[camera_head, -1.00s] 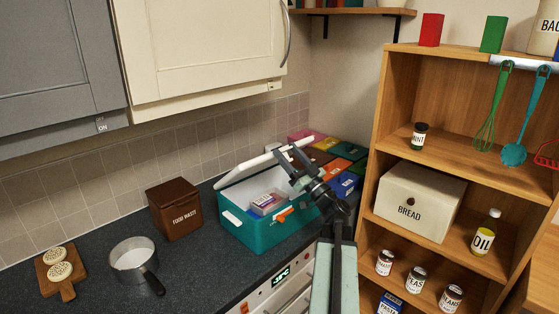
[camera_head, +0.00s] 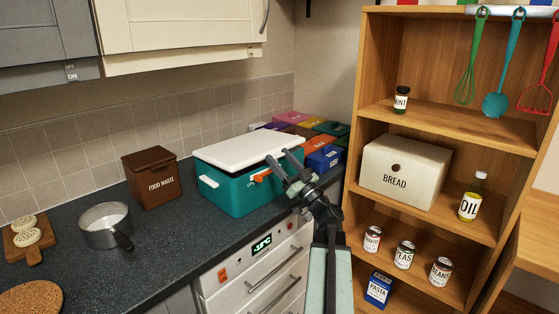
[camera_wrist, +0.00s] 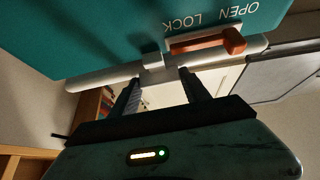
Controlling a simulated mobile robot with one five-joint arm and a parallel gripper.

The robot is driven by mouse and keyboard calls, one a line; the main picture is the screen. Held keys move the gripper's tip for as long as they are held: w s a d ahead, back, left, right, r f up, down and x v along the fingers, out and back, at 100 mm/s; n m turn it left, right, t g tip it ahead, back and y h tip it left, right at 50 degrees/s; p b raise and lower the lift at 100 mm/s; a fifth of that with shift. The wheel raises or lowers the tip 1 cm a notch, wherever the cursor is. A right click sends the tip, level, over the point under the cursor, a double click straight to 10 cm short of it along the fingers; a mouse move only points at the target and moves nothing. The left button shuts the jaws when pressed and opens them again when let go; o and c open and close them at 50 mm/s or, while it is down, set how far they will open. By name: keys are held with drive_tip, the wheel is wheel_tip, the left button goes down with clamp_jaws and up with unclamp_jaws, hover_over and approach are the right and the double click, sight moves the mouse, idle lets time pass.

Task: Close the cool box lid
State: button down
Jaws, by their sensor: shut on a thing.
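The teal cool box (camera_head: 235,194) stands on the dark counter. Its white lid (camera_head: 243,149) lies down over the top and hides the inside; I cannot tell whether a thin gap is left. An orange latch (camera_head: 262,176) is on the front wall; it also shows in the wrist view (camera_wrist: 208,44) beside the words OPEN and LOCK. My gripper (camera_head: 291,157) is at the lid's front right edge. In the wrist view its two fingers (camera_wrist: 160,84) are at the pale lid rim (camera_wrist: 98,78), shut on it near a small tab.
A brown food waste bin (camera_head: 152,180) and a saucepan (camera_head: 105,226) stand left of the box. Several coloured boxes (camera_head: 322,157) sit behind it at right. A wooden shelf unit (camera_head: 455,127) with a bread bin (camera_head: 405,172) stands right of my arm. Drawers (camera_head: 262,275) are below.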

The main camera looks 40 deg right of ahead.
drive_tip(key=shift+w+f, duration=0.15)
drive_tip(key=c, duration=0.5)
unclamp_jaws()
drive_tip(key=shift+a, duration=0.1)
drive_tip(key=b+v, duration=0.4)
drive_tip(key=v, duration=0.3)
drive_tip(key=shift+s+f, duration=0.2)
drive_tip(key=shift+s, duration=0.15)
drive_tip(key=shift+s, duration=0.1)
